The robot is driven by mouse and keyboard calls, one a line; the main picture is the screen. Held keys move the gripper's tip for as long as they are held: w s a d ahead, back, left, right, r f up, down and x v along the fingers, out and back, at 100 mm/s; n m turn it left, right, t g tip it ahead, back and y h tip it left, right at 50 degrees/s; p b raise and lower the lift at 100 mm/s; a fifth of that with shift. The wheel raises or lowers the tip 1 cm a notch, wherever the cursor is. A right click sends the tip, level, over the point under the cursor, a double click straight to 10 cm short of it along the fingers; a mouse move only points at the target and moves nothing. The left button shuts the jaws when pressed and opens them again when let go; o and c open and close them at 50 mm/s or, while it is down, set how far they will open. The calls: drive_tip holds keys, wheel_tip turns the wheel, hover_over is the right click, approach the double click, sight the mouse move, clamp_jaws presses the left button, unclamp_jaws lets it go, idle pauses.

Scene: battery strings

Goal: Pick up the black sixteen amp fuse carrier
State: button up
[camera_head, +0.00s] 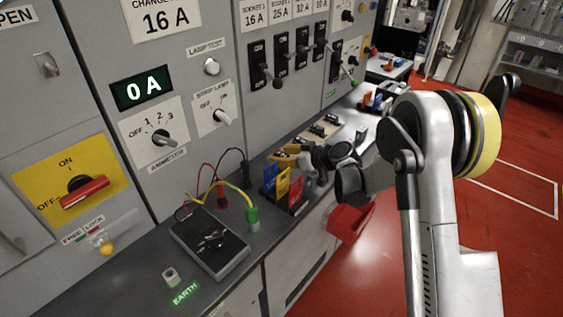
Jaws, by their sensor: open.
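My gripper (312,158) is in the middle of the camera view, above the dark bench and just behind a rack of coloured tags. It is open; I see nothing between its fingers, though they are small and partly overlapped by my wrist. Small black pieces (320,128) lie on a pale tray beyond the gripper. They may be fuse carriers, but no rating is readable on them, so I cannot tell which is the sixteen amp one. A panel label reading 16 A (254,14) stands above a black socket unit (258,66).
The rack of blue, yellow and red tags (270,182) stands near the bench's front edge. A black meter tray (209,243) with thin leads and a green plug (252,217) lie left of it. The grey panel (215,130) with knobs rises behind. The red floor is open at right.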

sight(283, 154)
clamp_jaws()
drive_tip(key=shift+d, duration=0.1)
drive_tip(key=shift+r, duration=0.5)
drive_tip(key=r, duration=0.1)
drive_tip(key=r+p, duration=0.2)
drive_tip(key=r, duration=0.1)
drive_tip(key=shift+d, duration=0.25)
drive_tip(key=s+d+r+p, duration=0.3)
drive_tip(key=d+r, duration=0.3)
drive_tip(key=d, duration=0.4)
drive_tip(key=shift+d, duration=0.4)
